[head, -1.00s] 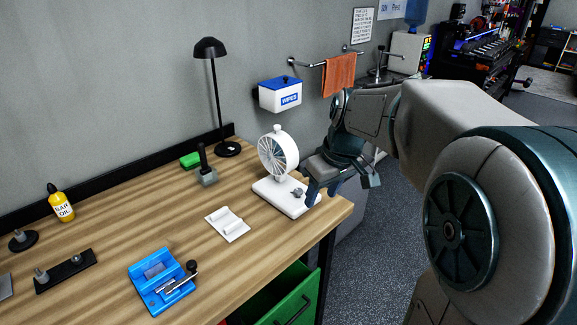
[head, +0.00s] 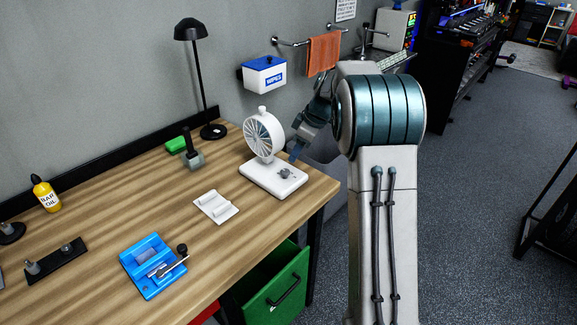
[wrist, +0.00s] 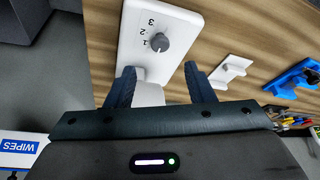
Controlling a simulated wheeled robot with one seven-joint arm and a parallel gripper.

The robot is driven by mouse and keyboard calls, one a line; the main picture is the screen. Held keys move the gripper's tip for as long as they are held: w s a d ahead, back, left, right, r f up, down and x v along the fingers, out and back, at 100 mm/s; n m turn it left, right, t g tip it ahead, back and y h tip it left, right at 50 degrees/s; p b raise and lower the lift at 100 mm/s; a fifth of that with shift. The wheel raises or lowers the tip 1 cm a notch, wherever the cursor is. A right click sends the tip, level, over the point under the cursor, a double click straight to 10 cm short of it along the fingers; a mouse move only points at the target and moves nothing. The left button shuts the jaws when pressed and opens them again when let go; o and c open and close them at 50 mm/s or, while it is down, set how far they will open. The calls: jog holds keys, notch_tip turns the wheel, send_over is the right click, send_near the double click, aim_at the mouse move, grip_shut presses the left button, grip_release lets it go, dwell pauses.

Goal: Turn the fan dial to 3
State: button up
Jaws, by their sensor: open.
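The white desk fan (head: 264,138) stands on a flat white base (head: 262,180) near the table's right end. Its grey dial (head: 285,172) sits on the base, in front of the fan head. In the wrist view the dial (wrist: 158,43) shows with the marks 1, 2 and 3 beside it; I cannot tell for sure which mark it points at. My gripper (wrist: 160,78) is open, with the dial just beyond and roughly centred between its fingertips, apart from them. A white part of the fan shows between the fingers. In the head view my gripper (head: 296,152) is partly hidden.
A white switch plate (head: 216,207) and a blue clamp device (head: 152,266) lie to the left. A wipes box (head: 264,76) hangs on the wall. A green drawer (head: 278,285) stands open below.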

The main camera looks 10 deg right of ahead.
aim_at(286, 171)
jog(key=x, duration=0.8)
jog(key=shift+f+p, duration=0.2)
jog(key=shift+p, duration=0.2)
jog(key=c, duration=1)
